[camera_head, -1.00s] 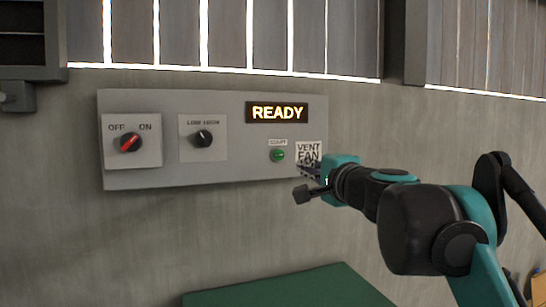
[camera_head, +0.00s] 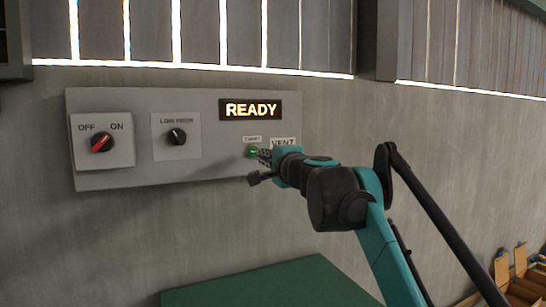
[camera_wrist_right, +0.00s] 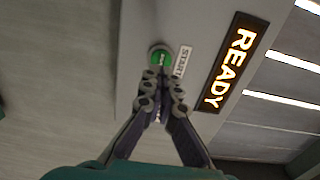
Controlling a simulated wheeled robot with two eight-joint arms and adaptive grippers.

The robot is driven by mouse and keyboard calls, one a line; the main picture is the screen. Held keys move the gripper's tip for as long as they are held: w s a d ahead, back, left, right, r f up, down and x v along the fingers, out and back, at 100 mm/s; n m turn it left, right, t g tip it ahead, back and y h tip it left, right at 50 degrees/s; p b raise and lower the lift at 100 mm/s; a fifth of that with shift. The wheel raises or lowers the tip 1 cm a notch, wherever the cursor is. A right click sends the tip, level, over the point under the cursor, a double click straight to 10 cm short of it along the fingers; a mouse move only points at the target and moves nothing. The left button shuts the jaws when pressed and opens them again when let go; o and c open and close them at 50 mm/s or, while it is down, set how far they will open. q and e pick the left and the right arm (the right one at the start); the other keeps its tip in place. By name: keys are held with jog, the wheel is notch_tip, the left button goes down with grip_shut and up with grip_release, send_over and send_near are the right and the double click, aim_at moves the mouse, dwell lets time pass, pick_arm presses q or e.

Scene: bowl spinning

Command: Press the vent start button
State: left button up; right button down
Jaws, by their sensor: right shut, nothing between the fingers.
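The green start button (camera_head: 252,151) sits on the lower right of the grey wall panel (camera_head: 205,168), under a small START label (camera_head: 252,139). In the right wrist view the round green button (camera_wrist_right: 160,56) is just past my fingertips. My right gripper (camera_head: 263,156) is shut and empty, its tips close beside the button; I cannot tell whether they touch it. The gripper (camera_wrist_right: 161,76) also shows in the right wrist view, tips together. The display (camera_head: 251,109) reads READY in lit letters. It shows sideways in the right wrist view (camera_wrist_right: 233,60). My left gripper is out of view.
A red knob (camera_head: 102,142) between OFF and ON and a black LOW/HIGH knob (camera_head: 177,136) sit left on the panel. The VENT sign (camera_head: 284,143) is partly hidden by my gripper. A green surface (camera_head: 270,284) lies below. Cardboard boxes (camera_head: 521,262) stand at lower right.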

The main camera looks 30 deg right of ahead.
aim_at(254, 152)
jog(key=w, duration=0.3)
jog(key=shift+w+r+p, duration=0.1)
jog(key=shift+p, duration=0.25)
jog(key=shift+w, duration=0.4)
